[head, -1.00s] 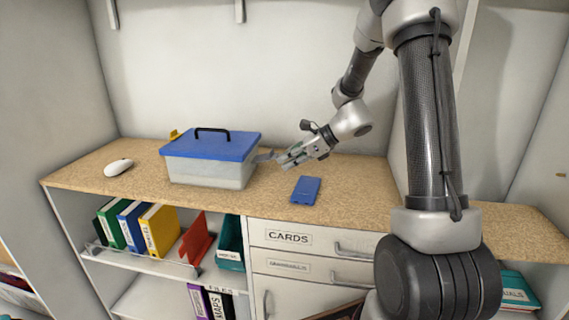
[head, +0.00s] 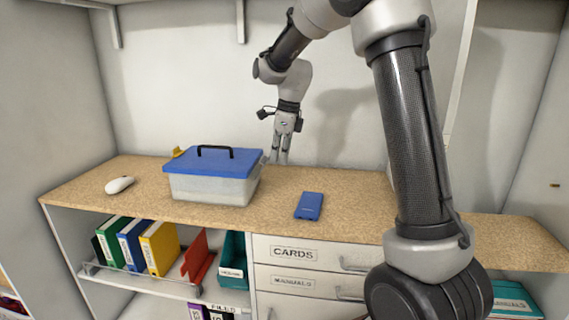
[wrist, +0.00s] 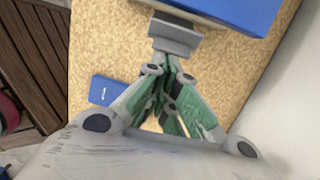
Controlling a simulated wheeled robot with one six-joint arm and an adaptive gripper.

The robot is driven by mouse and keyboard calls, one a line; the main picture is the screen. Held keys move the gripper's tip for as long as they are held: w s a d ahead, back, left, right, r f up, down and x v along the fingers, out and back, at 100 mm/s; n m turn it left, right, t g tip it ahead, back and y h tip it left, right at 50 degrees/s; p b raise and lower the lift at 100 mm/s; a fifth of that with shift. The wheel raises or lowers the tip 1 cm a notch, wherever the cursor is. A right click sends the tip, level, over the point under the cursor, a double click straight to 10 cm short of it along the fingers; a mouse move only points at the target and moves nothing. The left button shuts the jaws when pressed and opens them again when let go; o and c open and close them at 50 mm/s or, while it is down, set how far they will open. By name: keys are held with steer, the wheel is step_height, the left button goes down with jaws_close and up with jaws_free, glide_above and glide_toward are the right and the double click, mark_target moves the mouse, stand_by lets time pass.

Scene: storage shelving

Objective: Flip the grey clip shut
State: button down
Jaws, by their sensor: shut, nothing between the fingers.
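The clear box (head: 212,188) with a blue lid (head: 215,160) and a black handle stands on the counter. The grey clip (wrist: 175,35) sticks out from the lid's edge in the wrist view, standing open. In the head view only a small grey part of it shows at the box's right end, beside my fingers. My gripper (head: 280,161) is shut and empty, pointing down just right of the box. In the wrist view its fingertips (wrist: 171,62) are close to the clip's outer end; I cannot tell whether they touch.
A blue flat device (head: 309,205) lies on the counter in front of my gripper. A white mouse (head: 119,185) lies at left. The wall is close behind.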

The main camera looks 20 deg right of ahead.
steer(key=a+r+g+h, duration=0.1)
steer(key=w+a+r+h, duration=0.1)
steer(key=r+h, duration=0.1)
steer(key=shift+w+a+r+g, duration=0.15)
steer(key=shift+r+g, duration=0.05)
steer(key=shift+g, duration=0.2)
stand_by(0.5)
